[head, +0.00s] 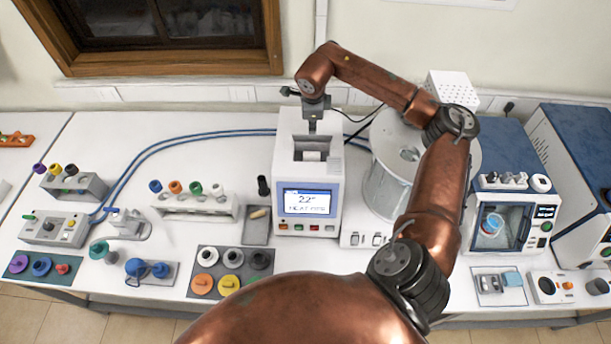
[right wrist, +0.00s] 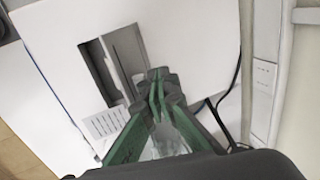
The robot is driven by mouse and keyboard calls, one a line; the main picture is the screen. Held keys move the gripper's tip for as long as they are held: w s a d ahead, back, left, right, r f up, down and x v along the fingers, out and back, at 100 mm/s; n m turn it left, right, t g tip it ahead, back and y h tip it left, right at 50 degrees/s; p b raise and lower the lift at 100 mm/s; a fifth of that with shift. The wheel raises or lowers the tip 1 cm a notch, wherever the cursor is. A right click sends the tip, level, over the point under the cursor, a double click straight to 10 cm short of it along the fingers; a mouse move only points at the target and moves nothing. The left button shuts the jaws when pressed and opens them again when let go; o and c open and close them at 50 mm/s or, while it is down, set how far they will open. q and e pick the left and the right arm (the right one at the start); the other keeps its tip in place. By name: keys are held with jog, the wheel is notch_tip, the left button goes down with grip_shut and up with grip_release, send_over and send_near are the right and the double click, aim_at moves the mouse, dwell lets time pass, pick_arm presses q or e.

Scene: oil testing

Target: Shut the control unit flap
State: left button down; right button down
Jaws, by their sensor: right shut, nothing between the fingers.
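The control unit (head: 279,160) is a white box with a lit blue screen, standing at the middle of the bench. Its top has a dark rectangular opening (head: 305,145) with a pale piece inside. The opening also shows in the right wrist view (right wrist: 97,70), with a grey upright panel (right wrist: 125,62) along it; I cannot tell for sure whether this is the flap. My right gripper (head: 312,129) points down just above the unit's top, behind the opening. In the right wrist view its green fingers (right wrist: 158,78) are together and empty, close to the opening. Contact cannot be told.
A round pale vessel (head: 382,190) stands right of the unit, beneath my right arm. A pen tray (head: 255,232) and a rack (head: 190,207) with coloured caps lie to the left. Blue tubes run behind. A blue-topped machine (head: 500,145) stands at the right.

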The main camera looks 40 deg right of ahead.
aim_at(312, 135)
jog(key=shift+r, duration=0.15)
jog(key=shift+s, duration=0.1)
jog(key=shift+s+a+f+b, duration=0.3)
jog(key=shift+s+a+b, duration=0.1)
jog(key=shift+s+a, duration=0.15)
jog(key=shift+s+a+f+b, duration=0.3)
jog(key=shift+s+a+b, duration=0.05)
jog(key=shift+s+a, duration=0.2)
jog(key=shift+r+p, duration=2.5)
jog(key=shift+r, duration=2.15)
jog(key=shift+f, duration=0.1)
